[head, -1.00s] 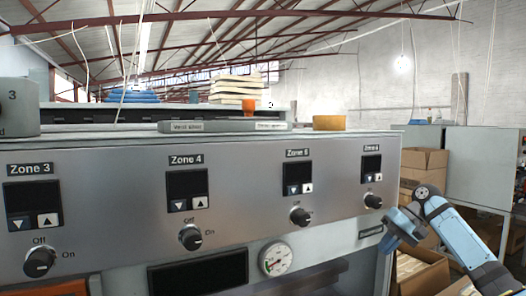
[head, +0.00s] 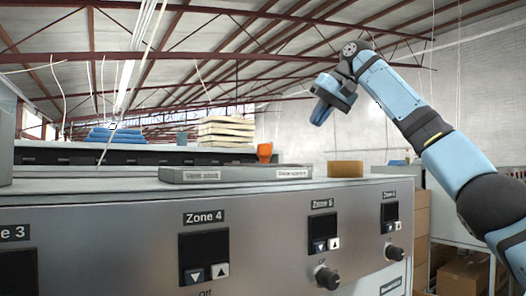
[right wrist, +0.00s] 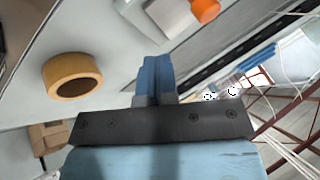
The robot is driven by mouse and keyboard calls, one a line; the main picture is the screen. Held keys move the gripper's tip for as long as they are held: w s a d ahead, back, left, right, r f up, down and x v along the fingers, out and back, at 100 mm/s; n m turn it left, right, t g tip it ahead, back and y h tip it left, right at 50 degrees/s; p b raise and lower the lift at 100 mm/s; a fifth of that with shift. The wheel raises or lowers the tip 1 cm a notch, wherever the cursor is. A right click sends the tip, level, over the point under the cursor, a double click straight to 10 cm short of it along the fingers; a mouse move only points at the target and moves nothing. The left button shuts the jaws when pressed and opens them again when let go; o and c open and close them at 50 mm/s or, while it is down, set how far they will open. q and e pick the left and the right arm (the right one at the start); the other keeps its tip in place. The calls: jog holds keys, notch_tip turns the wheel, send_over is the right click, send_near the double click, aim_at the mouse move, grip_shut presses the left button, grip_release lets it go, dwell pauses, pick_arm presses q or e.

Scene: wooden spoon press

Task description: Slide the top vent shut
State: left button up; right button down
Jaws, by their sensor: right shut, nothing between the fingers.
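The top vent appears to be the low, flat grey housing (head: 240,174) on top of the machine, with a small label near each end. An orange knob-like piece (head: 264,152) stands at its back edge, right of its middle; I cannot tell how it is attached. The orange piece (right wrist: 205,9) and part of the housing (right wrist: 168,14) also show at the top of the right wrist view. My right gripper (head: 321,113) is raised above the machine top, right of the orange piece and clear of it. Its blue fingers (right wrist: 154,76) are shut and empty.
A yellow-brown tape roll (head: 345,168) lies on the machine top, right of the housing. Below is the front panel (head: 130,235) with zone displays and knobs. A pale stack (head: 226,132) and blue stack (head: 115,135) stand behind. The air around my right gripper is free.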

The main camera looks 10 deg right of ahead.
aim_at(261, 155)
jog(key=p+x, duration=0.1)
jog(key=x, duration=0.8)
jog(key=shift+w+a+f+p, duration=0.15)
jog(key=shift+a+p, duration=0.05)
jog(key=shift+p, duration=0.1)
jog(key=a+p, duration=0.1)
jog(key=a, duration=0.2)
jog(key=shift+w+a, duration=0.1)
jog(key=shift+a, duration=0.45)
pick_arm(q)
jog(key=shift+s+d+r+n, duration=0.1)
jog(key=shift+s+r+n, duration=0.05)
jog(key=shift+r, duration=0.25)
jog(key=shift+s+d+r+n, duration=0.1)
jog(key=shift+r+n, duration=0.05)
jog(key=shift+r, duration=0.2)
pick_arm(e)
jog(key=shift+w+d, duration=0.1)
jog(key=shift+d, duration=0.05)
